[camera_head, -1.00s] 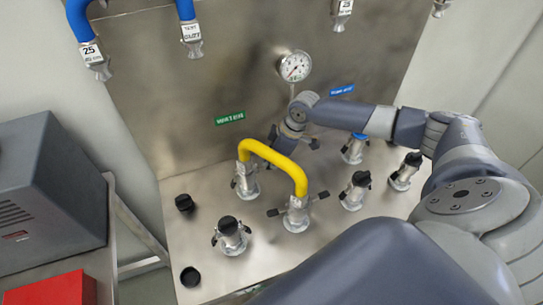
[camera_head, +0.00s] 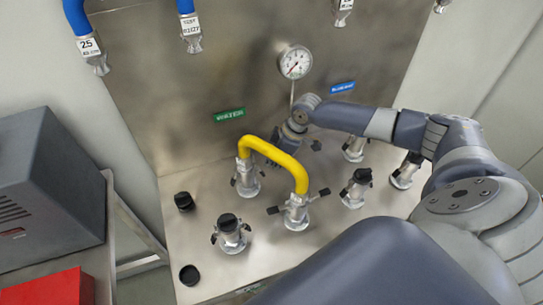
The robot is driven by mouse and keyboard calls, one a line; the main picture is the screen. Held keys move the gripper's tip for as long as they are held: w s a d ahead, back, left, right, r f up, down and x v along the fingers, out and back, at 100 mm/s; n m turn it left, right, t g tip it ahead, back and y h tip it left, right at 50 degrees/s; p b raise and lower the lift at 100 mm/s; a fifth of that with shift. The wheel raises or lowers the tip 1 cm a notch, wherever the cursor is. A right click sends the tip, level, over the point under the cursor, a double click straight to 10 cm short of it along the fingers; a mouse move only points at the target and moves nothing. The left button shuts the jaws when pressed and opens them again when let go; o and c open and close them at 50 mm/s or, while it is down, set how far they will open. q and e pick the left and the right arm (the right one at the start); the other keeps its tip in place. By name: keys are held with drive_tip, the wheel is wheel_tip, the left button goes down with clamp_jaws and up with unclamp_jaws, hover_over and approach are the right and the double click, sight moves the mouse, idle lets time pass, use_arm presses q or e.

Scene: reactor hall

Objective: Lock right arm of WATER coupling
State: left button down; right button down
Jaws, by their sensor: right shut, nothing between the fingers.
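The green WATER label (camera_head: 229,114) is on the steel back panel. Below it, a yellow hose (camera_head: 272,151) arches between two metal couplings on the bench. The back left coupling (camera_head: 246,180) stands upright, with its arms hard to make out. The front right coupling (camera_head: 296,213) has its two dark arms sticking outward, one left and one right. My right gripper (camera_head: 291,137) is shut and empty, just behind the hose and right of the back left coupling. Its fingertips are partly hidden by the hose. My left gripper is not in view.
Black-capped couplings stand front left (camera_head: 229,231) and right (camera_head: 355,188). Loose black caps (camera_head: 184,201) lie at the left. A gauge (camera_head: 294,62) and a blue label (camera_head: 342,87) are on the panel. A grey box (camera_head: 45,190) and red box (camera_head: 50,289) are at left.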

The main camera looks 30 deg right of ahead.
wheel_tip(320, 180, up, 6)
drive_tip(key=p, duration=0.5)
drive_tip(key=shift+p, duration=0.3)
drive_tip(key=shift+d, duration=0.15)
